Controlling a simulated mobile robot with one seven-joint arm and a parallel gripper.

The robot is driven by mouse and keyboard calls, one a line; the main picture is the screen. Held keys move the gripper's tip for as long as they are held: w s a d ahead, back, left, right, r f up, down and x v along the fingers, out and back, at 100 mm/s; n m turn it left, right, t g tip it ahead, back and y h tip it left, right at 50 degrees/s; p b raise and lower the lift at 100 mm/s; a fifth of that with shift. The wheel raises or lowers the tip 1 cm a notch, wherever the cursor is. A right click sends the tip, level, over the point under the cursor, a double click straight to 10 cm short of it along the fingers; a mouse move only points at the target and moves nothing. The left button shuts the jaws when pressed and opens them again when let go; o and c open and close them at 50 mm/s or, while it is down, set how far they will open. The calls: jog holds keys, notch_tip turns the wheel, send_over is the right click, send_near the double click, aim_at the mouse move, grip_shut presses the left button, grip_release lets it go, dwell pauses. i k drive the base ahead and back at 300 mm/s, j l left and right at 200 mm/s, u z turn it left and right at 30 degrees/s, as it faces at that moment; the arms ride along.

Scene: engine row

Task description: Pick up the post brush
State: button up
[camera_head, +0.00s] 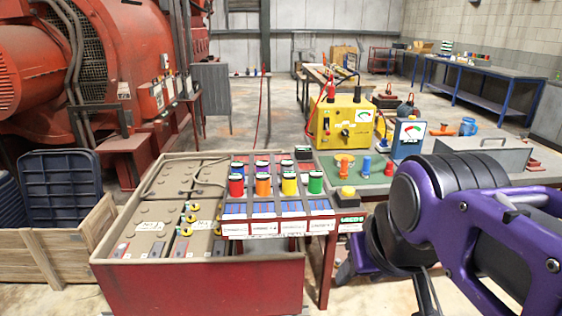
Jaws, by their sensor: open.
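I cannot make out for certain which item is the post brush. Small tools stand on the green mat (330,172) of the bench: an orange one (344,163), a blue one (366,166) and a red one (389,168). A small dark item with a yellow top (347,194) stands near the bench's front edge. My purple and black arm fills the right foreground and hides part of the bench. I cannot make out my gripper's jaws in this view.
A red crate of batteries (190,275) stands in front at the left. Red, orange, yellow and green pots (262,184) stand in a divided rack. A yellow charger (343,124) and a blue meter (408,138) stand behind the mat. Open floor lies beyond.

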aim_at(343, 174)
jog(key=i+l+u, duration=0.15)
jog(key=i+l, duration=1.25)
jog(key=l, duration=0.15)
jog(key=k+j+z, duration=0.15)
jog(key=j, duration=0.15)
